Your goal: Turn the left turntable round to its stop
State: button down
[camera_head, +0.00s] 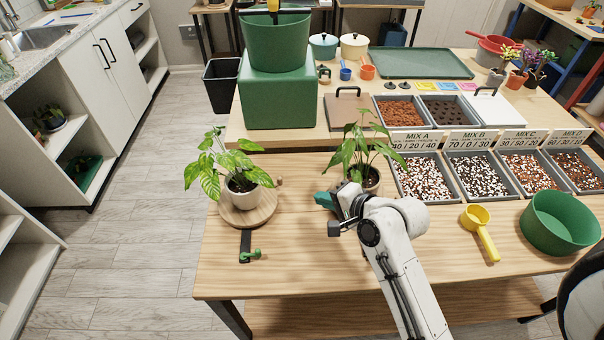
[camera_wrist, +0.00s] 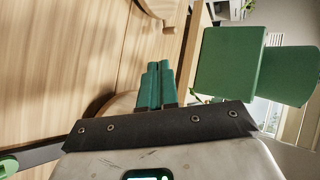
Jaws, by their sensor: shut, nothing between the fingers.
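The left turntable (camera_head: 236,217) is a round wooden disc on the bench with a leafy plant in a white pot (camera_head: 242,184) on it. A small wooden knob (camera_head: 279,182) shows at its right edge. A black bar with a green piece (camera_head: 250,256) lies at its front. My gripper (camera_head: 318,198) is to the right of this turntable, apart from it, beside the second potted plant (camera_head: 370,180). Its teal fingers (camera_wrist: 155,85) are shut and empty in the wrist view. A rounded wooden edge (camera_wrist: 122,104) shows beside the fingers there; I cannot tell which turntable it is.
A large green box (camera_head: 280,98) with a green bucket (camera_head: 276,42) stands behind the plants. Mix trays (camera_head: 420,178), a yellow scoop (camera_head: 480,230) and a green bowl (camera_head: 560,222) are at the right. Bare bench lies between the left turntable and my gripper.

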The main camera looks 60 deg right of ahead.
jog(key=w, duration=0.1)
send_near(281, 182)
jog(key=w+f, duration=0.2)
jog(key=f, duration=0.1)
jog(key=shift+d+f, duration=0.1)
jog(key=shift+d, duration=0.1)
jog(key=shift+w+d+p, duration=0.2)
jog(key=shift+w+p, duration=0.2)
jog(key=shift+w, duration=1.3)
